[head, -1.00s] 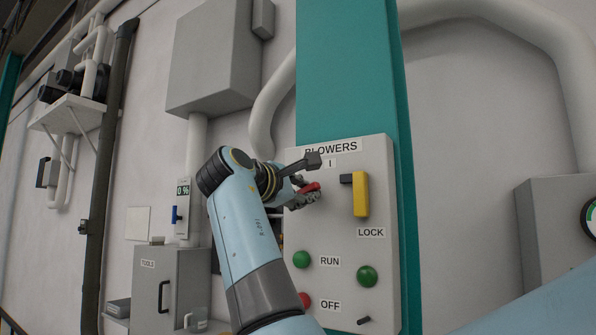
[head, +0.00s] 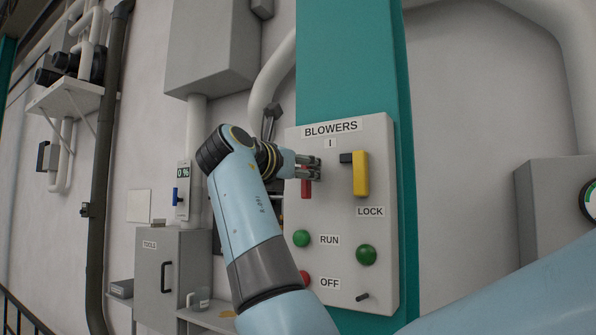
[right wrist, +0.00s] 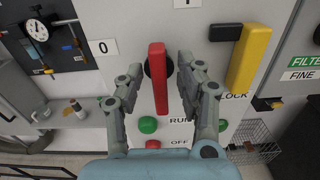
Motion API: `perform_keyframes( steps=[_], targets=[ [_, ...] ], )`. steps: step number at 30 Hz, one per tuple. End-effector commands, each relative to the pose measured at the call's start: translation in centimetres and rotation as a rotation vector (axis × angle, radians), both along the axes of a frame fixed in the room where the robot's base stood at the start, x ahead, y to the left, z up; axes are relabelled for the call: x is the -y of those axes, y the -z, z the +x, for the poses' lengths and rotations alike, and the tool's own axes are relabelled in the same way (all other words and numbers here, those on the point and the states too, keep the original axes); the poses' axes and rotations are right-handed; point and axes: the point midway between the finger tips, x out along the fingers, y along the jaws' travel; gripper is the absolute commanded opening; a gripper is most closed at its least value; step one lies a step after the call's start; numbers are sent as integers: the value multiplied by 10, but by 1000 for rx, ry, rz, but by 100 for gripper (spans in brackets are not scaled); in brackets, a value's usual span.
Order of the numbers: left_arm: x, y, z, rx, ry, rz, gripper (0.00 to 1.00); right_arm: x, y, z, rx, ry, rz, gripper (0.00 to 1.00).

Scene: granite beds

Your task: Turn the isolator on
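The isolator is on the grey BLOWERS panel (head: 350,225). Its red handle (head: 306,190) stands upright, its upper part hidden behind my fingers in the head view. In the right wrist view the red handle (right wrist: 160,85) stands between my fingers, with a dark round mount behind it and the 0 label to its left. The I label (head: 330,143) is above. My right gripper (head: 310,167) is at the panel, at the handle. In the right wrist view the gripper (right wrist: 161,62) is open around the handle, with a small gap on each side. My left gripper is not in view.
A yellow LOCK handle (head: 361,174) stands close to the right of the red handle. Green buttons (head: 302,238) and a red OFF button (head: 304,279) are below. A teal column (head: 350,60) backs the panel. A TOOLS cabinet (head: 180,275) stands at left.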

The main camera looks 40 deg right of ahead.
Motion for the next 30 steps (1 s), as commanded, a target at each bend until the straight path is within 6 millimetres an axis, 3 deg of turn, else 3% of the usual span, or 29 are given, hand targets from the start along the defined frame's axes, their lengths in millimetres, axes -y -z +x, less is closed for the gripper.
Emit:
perform_keyframes(
  steps=[5, 18, 30],
  targets=[
    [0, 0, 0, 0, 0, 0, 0, -3, -1, -1, 2, -1, 1, 37],
    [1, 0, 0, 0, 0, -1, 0, -51, -1, -20, 4, -3, 1, 37],
    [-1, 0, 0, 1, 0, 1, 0, -56, -2, -23, 4, 0, 0, 37]
  ],
)
